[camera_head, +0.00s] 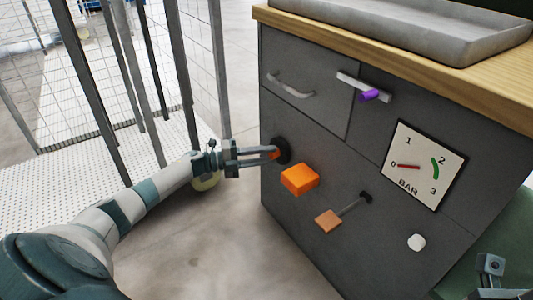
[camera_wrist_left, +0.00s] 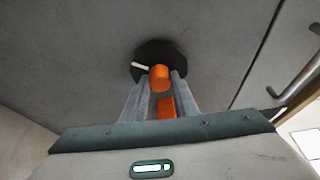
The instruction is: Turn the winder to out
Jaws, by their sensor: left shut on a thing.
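The winder has a dark round base (camera_head: 283,149) on the left side of the grey cabinet front, with an orange part in front of it. My left gripper (camera_head: 274,154) reaches in from the left and is shut on the orange part. In the left wrist view the black base (camera_wrist_left: 158,53) is ahead, with a white pointer (camera_wrist_left: 140,66) toward the left. The orange part (camera_wrist_left: 160,76) sits between the fingers (camera_wrist_left: 160,90), and more orange shows below it. What seems to be my right gripper (camera_head: 490,266) shows only partly at lower right.
Close below the winder an orange block (camera_head: 300,179) sticks out. Further down are a lever with an orange-brown square (camera_head: 328,221) and a white knob (camera_head: 416,242). A gauge (camera_head: 425,165) has its red needle near 0. Drawer handles (camera_head: 290,88) are above. Wire fencing (camera_head: 195,60) stands left.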

